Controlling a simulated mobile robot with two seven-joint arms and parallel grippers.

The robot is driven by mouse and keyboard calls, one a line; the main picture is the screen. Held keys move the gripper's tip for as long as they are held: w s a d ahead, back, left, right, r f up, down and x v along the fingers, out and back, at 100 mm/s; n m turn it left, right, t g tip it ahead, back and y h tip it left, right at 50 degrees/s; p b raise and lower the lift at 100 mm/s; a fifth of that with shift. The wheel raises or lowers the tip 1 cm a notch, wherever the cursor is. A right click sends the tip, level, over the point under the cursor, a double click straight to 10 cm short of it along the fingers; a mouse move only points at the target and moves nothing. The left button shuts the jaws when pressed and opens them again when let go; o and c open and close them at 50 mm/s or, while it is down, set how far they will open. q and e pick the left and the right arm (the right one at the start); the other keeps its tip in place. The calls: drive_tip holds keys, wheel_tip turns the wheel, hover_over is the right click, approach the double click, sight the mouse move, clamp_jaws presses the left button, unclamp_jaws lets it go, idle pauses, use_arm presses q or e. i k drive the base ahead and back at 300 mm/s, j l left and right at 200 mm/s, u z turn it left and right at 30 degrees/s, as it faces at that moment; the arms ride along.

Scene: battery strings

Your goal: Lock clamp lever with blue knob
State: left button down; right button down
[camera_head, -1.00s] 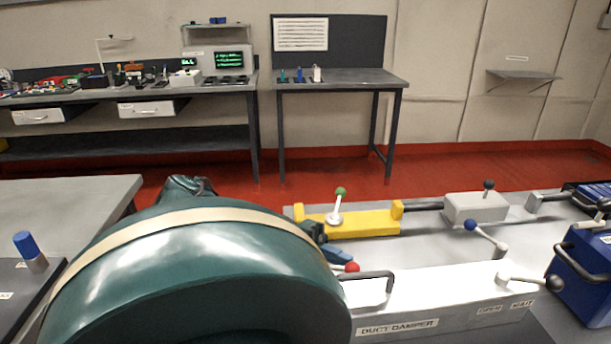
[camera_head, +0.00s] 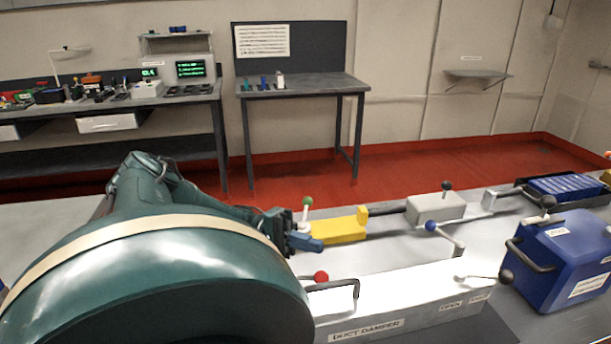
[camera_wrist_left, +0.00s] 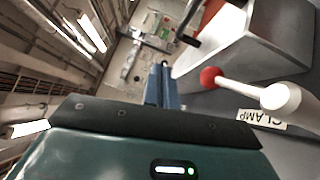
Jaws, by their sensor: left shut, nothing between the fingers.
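The lever with the blue knob (camera_head: 431,225) stands on the bench right of centre in the head view, its pale arm sloping down to the right. My left gripper (camera_head: 316,243) is shut and empty, well left of that knob and in front of the yellow block (camera_head: 340,229). In the left wrist view its blue fingers (camera_wrist_left: 163,72) are together. A red-knobbed lever (camera_head: 321,277) is just below the gripper in the head view. In the wrist view the red knob (camera_wrist_left: 210,77) is right of the fingers, near a label (camera_wrist_left: 262,119) reading CLAMP. My right gripper is out of view.
A white box (camera_head: 390,303) labelled DUCT DAMPER, with a black handle, stands at the front. A green-knobbed lever (camera_head: 307,202) stands at the yellow block. A grey block (camera_head: 436,208) and blue battery case (camera_head: 565,255) are to the right.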

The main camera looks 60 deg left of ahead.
sight(430, 225)
drive_tip(key=k+l, duration=0.15)
drive_tip(key=k, duration=0.85)
